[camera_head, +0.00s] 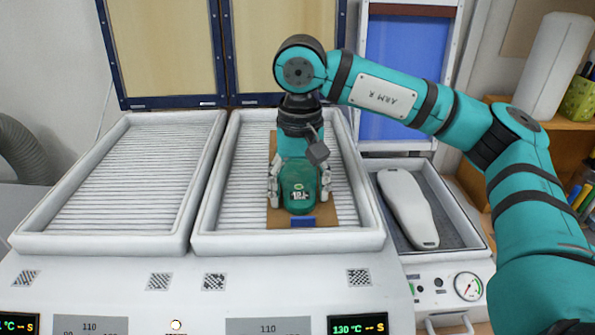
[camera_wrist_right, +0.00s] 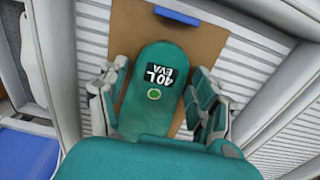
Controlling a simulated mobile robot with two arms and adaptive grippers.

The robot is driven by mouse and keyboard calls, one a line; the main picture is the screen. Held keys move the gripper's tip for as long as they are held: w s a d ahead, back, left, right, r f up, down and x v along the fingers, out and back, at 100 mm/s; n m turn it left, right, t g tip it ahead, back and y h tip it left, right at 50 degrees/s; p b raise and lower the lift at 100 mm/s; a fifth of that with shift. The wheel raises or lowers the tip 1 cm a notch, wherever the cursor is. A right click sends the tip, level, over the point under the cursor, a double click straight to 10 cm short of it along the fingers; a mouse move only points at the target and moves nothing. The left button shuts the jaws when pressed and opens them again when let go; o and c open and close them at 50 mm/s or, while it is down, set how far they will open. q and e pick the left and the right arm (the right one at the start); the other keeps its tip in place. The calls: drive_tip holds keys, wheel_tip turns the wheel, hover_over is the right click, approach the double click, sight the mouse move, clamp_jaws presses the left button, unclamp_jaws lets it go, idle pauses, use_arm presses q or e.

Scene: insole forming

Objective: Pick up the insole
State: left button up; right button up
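The insole (camera_head: 299,203) is green with a dark label reading "40 L EVA". It lies on a brown board (camera_head: 272,215) in the middle heated tray, and it also shows in the wrist view (camera_wrist_right: 155,105). My right gripper (camera_head: 299,196) points down over it, with one finger on each side. In the wrist view the fingers of the right gripper (camera_wrist_right: 155,80) stand apart beside the insole's edges, and it looks open. Whether a finger touches an edge is hard to tell. My palm hides the insole's near end in the wrist view. My left gripper is not in view.
An empty ribbed tray (camera_head: 130,180) is on the left. A grey bin on the right holds a white foot-shaped last (camera_head: 407,207). Raised tray walls (camera_head: 290,241) surround the board. A blue tab (camera_head: 303,222) is at the board's front edge.

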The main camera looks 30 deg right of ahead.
drive_tip(key=c, duration=0.5)
drive_tip(key=shift+r, duration=0.1)
drive_tip(key=shift+r+b, duration=0.5)
wheel_tip(320, 180, up, 2)
drive_tip(key=shift+a+r+b, duration=0.1)
drive_tip(key=shift+b, duration=0.5)
drive_tip(key=s+a+b, duration=0.1)
drive_tip(key=s+a, duration=0.2)
drive_tip(key=s, duration=0.1)
drive_tip(key=s+a+r+b, duration=0.1)
drive_tip(key=s+a+b, duration=0.1)
drive_tip(key=s+a, duration=0.2)
drive_tip(key=s+a+b, duration=0.1)
drive_tip(key=s+a, duration=0.2)
drive_tip(key=s, duration=0.1)
drive_tip(key=shift+a+r, duration=0.15)
drive_tip(key=shift+r, duration=0.15)
drive_tip(key=shift+s, duration=0.1)
